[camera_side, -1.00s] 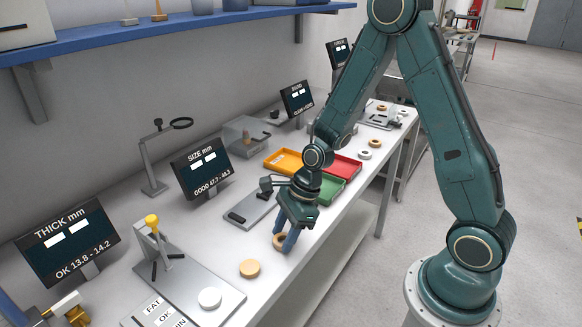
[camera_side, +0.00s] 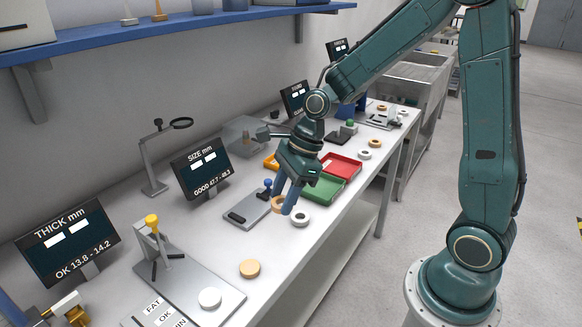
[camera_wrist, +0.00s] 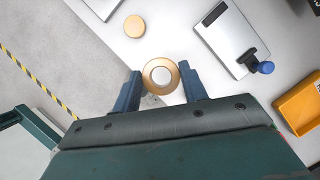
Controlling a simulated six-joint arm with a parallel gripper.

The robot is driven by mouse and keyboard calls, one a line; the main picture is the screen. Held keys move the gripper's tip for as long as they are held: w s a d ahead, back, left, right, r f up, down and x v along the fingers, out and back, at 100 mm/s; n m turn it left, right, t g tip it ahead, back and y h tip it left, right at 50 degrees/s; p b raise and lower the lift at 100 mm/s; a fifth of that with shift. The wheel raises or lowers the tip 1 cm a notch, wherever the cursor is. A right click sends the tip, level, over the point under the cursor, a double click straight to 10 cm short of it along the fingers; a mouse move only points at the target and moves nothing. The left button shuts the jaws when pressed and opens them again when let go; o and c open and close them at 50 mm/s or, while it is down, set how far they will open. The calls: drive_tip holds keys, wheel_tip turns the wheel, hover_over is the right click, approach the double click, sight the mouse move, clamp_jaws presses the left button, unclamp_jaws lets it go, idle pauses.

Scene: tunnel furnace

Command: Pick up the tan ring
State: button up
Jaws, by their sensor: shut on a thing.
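The tan ring (camera_side: 278,204) is between the blue fingers of my gripper (camera_side: 284,203), which is shut on it. In the wrist view the tan ring (camera_wrist: 149,77) shows flat-on between the fingertips of my gripper (camera_wrist: 160,80), with a pale centre. It appears held above the bench in the side view. A white ring (camera_side: 300,211) lies on the bench just right of the fingers.
A tan disc (camera_side: 249,268) and a white disc (camera_side: 209,298) lie towards the front. A grey plate with a blue knob (camera_side: 267,183) is close left of my gripper. Green (camera_side: 326,187), red (camera_side: 342,160) and orange (camera_side: 270,162) trays stand behind.

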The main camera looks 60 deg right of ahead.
wheel_tip(320, 180, up, 9)
idle(0.3)
